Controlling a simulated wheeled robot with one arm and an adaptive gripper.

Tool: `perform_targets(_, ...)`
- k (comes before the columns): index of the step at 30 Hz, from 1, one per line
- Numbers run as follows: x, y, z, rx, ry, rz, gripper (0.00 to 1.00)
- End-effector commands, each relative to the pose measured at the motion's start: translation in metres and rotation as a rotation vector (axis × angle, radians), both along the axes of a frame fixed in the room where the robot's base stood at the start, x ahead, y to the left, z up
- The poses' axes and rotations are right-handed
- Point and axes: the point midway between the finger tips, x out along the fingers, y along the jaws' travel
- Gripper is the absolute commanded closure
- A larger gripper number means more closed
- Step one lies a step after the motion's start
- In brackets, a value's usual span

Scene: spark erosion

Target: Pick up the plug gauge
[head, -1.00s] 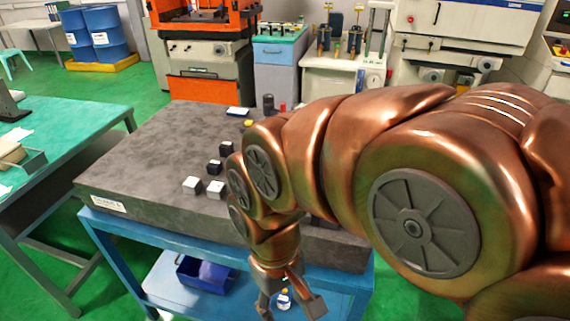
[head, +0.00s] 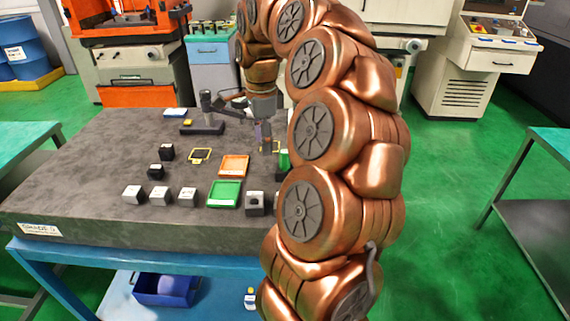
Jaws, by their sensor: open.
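My gripper (head: 254,132) is open and points down over the right part of the dark granite surface plate (head: 90,160). Its fingers are small and dark in the head view, and I see nothing held between them. A small upright green piece (head: 283,159) stands close to the right of the gripper, partly hidden by my arm. I cannot tell whether it is the plug gauge; no other piece is clearly recognisable as one. My arm hides the right part of the plate.
An orange tray (head: 234,166) and a green tray (head: 225,193) lie in front of the gripper. Several small blocks line the front edge. A dark stand (head: 205,128) is left of the gripper, with a yellow-framed piece (head: 200,155) nearer. The plate's left part is clear.

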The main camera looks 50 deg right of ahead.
Motion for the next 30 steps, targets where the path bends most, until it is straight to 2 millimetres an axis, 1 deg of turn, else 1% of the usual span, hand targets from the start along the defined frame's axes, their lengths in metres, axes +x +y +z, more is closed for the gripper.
perform_targets(1,-0.001,-0.019,-0.004,0.001,0.0,-0.097,0.44)
perform_targets(3,-0.005,-0.036,-0.006,-0.001,0.005,-0.204,0.44)
perform_targets(6,-0.008,-0.053,-0.009,-0.002,0.009,-0.304,0.44)
perform_targets(9,-0.011,-0.06,-0.01,-0.003,0.01,-0.35,0.44)
perform_targets(18,-0.011,-0.06,-0.03,-0.003,0.009,-0.354,0.44)
perform_targets(25,-0.013,-0.059,-0.041,-0.002,0.012,-0.352,0.44)
perform_targets(30,-0.015,-0.059,-0.056,-0.001,0.011,-0.352,0.44)
